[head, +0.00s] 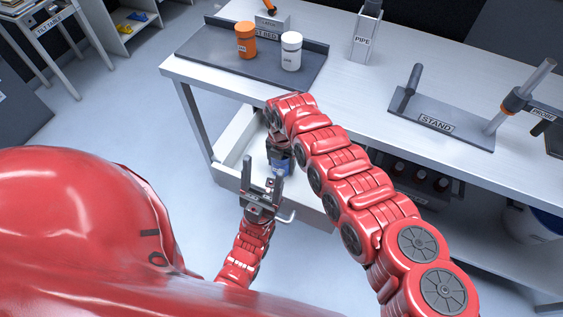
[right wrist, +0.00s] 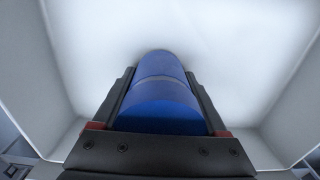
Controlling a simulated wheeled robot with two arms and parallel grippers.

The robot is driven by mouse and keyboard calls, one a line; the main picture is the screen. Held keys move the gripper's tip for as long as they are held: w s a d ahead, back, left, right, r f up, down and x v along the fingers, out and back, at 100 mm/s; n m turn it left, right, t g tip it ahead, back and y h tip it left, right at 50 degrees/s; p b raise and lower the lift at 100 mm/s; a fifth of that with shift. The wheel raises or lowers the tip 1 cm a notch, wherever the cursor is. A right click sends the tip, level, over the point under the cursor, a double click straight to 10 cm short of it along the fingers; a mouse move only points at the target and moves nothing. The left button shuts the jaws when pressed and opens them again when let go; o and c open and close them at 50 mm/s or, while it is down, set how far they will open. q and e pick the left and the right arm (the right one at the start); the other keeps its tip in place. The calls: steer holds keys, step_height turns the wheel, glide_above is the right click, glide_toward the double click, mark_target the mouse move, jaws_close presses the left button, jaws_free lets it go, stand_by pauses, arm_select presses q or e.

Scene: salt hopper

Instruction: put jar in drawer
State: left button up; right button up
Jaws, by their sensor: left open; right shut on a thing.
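The blue jar (head: 284,167) is in my right gripper, inside the outline of the open white drawer (head: 228,143). In the right wrist view the jar (right wrist: 163,92) lies between the two dark fingers of my right gripper (right wrist: 160,95), with white drawer floor and walls around it. I cannot tell whether the jar touches the drawer floor. My right gripper (head: 279,150) is shut on it and partly hidden by its own arm. My left gripper (head: 262,176) is open and empty at the drawer's front, near the drawer handle (head: 287,217).
On the bench above the drawer, an orange jar (head: 245,40) and a white jar (head: 291,51) stand on a dark tray (head: 215,50). A pipe holder (head: 366,35) and a stand (head: 440,115) are farther right. Dark bottles (head: 420,177) sit below the bench.

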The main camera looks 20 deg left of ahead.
steer(key=shift+f, duration=0.2)
steer(key=o, duration=1.5)
steer(key=shift+r, duration=0.1)
steer(key=shift+r+p, duration=0.3)
step_height(320, 180, up, 12)
steer(key=shift+f+b, duration=0.15)
steer(key=shift+b, duration=0.3)
